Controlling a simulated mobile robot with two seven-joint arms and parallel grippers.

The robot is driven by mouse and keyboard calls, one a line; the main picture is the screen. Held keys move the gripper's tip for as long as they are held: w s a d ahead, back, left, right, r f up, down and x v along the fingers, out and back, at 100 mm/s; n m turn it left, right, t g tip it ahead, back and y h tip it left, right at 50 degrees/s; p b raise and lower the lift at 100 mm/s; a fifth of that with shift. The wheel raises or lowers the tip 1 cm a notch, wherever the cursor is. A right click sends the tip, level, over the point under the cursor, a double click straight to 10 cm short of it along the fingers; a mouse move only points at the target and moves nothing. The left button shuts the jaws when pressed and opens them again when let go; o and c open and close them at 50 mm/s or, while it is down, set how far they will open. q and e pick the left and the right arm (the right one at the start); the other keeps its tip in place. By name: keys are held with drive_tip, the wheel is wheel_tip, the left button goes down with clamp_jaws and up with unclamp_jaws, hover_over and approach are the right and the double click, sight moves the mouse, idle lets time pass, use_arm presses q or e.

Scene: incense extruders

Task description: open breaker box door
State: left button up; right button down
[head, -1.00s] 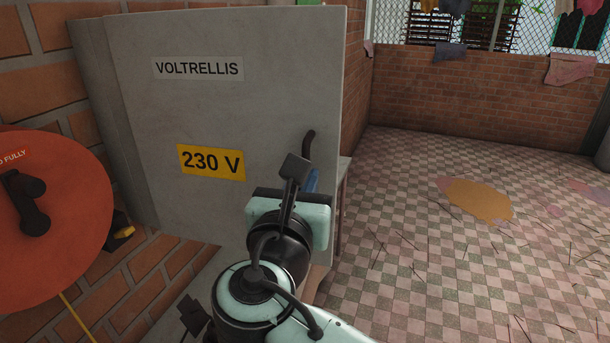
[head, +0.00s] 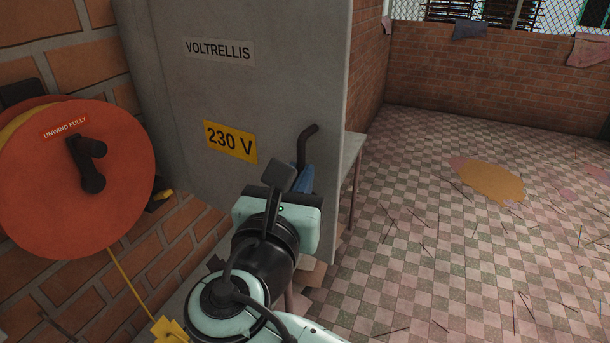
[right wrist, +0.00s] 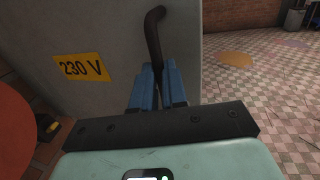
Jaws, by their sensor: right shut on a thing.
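The grey breaker box door (head: 200,85) stands at the left centre of the head view, with a VOLTRELLIS label and a yellow 230 V sign. It juts out from the brick wall. Its black bent handle (head: 303,146) is near the right edge of the door. My right gripper (head: 304,178) is at the handle, its blue fingers partly hidden behind my wrist. In the right wrist view the blue fingers (right wrist: 157,88) are shut on the lower part of the handle (right wrist: 153,35), whose bent top sticks out above them. My left gripper is not in view.
An orange-red cable reel (head: 75,185) with a crank hangs on the brick wall at the left, a yellow cable running down from it. A table (head: 352,150) stands behind the door's right edge. The tiled floor (head: 440,240) at the right is open, with scattered sticks.

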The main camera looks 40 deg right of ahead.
drive_tip(key=shift+w+a+r, duration=0.2)
drive_tip(key=c, duration=1.5)
unclamp_jaws()
drive_tip(key=o, duration=0.3)
drive_tip(key=shift+w, duration=0.25)
drive_tip(key=v, duration=1.3)
drive_tip(key=shift+s+a+f, duration=0.1)
drive_tip(key=shift+s+f, duration=0.05)
drive_tip(key=shift+f, duration=0.1)
